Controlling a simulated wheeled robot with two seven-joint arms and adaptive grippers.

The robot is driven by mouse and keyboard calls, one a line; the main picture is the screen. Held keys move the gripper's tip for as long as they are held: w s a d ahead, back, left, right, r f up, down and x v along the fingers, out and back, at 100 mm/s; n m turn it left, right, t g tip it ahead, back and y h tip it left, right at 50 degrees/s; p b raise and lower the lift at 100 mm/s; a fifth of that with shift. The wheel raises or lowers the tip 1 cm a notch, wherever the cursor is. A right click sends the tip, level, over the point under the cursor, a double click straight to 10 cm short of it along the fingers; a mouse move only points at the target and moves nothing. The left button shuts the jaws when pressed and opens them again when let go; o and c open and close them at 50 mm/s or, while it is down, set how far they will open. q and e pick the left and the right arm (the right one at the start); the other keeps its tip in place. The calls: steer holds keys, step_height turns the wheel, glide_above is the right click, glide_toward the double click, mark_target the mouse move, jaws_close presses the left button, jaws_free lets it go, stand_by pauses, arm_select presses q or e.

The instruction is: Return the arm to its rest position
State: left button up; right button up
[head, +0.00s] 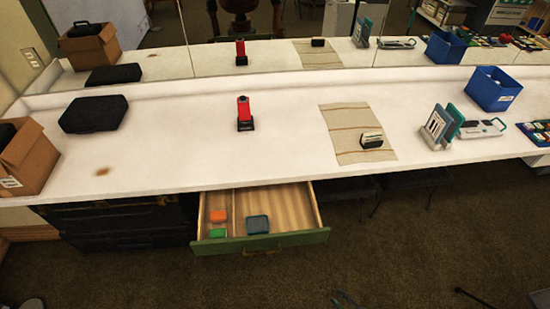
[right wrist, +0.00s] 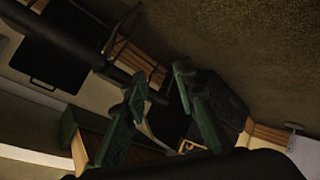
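My right gripper (right wrist: 160,80) shows in the right wrist view with its two green fingers spread apart. Nothing is held between them. In the head view only a small part of what looks like this gripper (head: 345,299) shows at the bottom edge, low over the carpet and in front of the counter. It is apart from the counter and from the open drawer. My left gripper is not seen in either view.
A long white counter (head: 230,165) crosses the view. A green-fronted drawer (head: 287,240) stands open below it, with an orange box (head: 218,216), a green box (head: 217,233) and a blue box (head: 257,224) inside. The carpet (head: 420,250) to the right is mostly clear.

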steer(key=s+d+f+m+g+h+p, duration=0.15)
steer(key=s+d+f+m, duration=0.25)
steer(key=s+f, duration=0.4)
steer(key=s+d+f+m+g+h, duration=0.4)
steer(key=s+f, duration=0.3)
steer(key=s, duration=0.4)
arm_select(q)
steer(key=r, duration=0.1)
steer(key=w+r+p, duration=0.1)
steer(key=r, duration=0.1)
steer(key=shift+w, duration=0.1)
arm_select(e)
steer(key=s+f+m+g, duration=0.2)
steer(key=s, duration=0.8)
steer(key=s+a+f+m+g, duration=0.1)
steer(key=s+f+m+g, duration=0.1)
steer(key=s, duration=0.8)
steer(key=shift+s+a+f+m, duration=0.15)
steer(key=shift+a+f+m, duration=0.1)
steer(key=shift+m, duration=0.35)
